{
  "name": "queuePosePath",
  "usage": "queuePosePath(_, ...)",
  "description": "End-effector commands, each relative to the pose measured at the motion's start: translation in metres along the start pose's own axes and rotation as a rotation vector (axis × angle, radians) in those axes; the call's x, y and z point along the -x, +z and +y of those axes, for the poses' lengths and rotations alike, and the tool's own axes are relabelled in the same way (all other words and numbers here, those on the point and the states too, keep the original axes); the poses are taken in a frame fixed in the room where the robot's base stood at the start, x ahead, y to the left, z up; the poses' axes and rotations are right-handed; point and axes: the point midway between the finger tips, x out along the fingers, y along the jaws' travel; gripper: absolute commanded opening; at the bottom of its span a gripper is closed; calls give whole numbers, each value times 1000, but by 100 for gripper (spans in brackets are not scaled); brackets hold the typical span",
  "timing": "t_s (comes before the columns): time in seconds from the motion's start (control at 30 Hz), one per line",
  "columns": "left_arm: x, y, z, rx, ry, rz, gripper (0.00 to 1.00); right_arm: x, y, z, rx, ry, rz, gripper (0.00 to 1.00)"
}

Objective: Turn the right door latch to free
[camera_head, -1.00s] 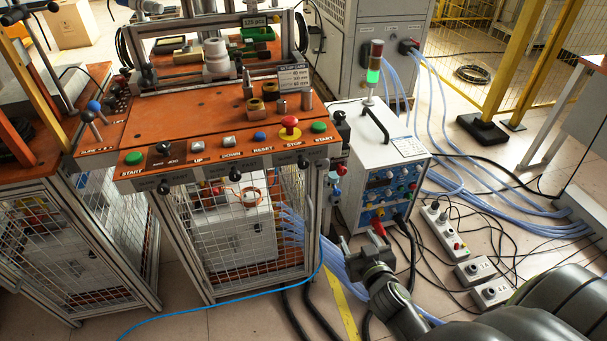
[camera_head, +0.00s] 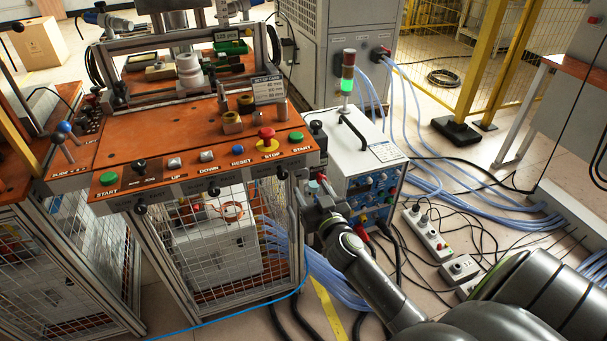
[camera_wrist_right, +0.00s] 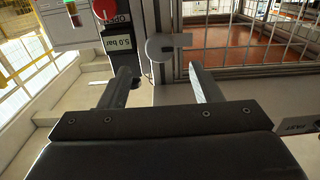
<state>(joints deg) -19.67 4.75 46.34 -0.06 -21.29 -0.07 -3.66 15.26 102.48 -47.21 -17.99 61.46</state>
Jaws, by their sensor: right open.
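In the right wrist view, a pale grey round latch (camera_wrist_right: 162,47) with a short tab pointing right sits on the upright post beside the mesh door (camera_wrist_right: 252,42). My right gripper (camera_wrist_right: 163,80) is open, with one finger on each side below the latch; no contact shows. In the head view my right gripper (camera_head: 311,190) is at the right front post of the orange-topped machine (camera_head: 180,140). I cannot make out the latch there. My left gripper is not in view.
A white heater unit (camera_head: 345,165) with a lit stack lamp (camera_head: 347,72) stands right of the machine. Hoses, cables and a power strip (camera_head: 426,234) lie on the floor.

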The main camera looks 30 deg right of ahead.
Motion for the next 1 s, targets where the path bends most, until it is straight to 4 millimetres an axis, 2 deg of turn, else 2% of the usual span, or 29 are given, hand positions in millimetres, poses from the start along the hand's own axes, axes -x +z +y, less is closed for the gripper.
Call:
queuePosePath(0.1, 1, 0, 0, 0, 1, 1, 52, -25, -1, 0, 2, -1, 1, 58)
queuePosePath(0.3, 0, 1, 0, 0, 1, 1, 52, -54, 0, 0, 0, 0, 1, 58)
queuePosePath(0.5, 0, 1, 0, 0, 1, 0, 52, -66, 0, 0, 1, 0, 0, 58)
queuePosePath(0.8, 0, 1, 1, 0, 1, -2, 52, -68, 0, 0, 0, 0, 0, 58)
queuePosePath(1.0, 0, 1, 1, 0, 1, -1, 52, -68, 0, 0, 0, 0, 0, 32)
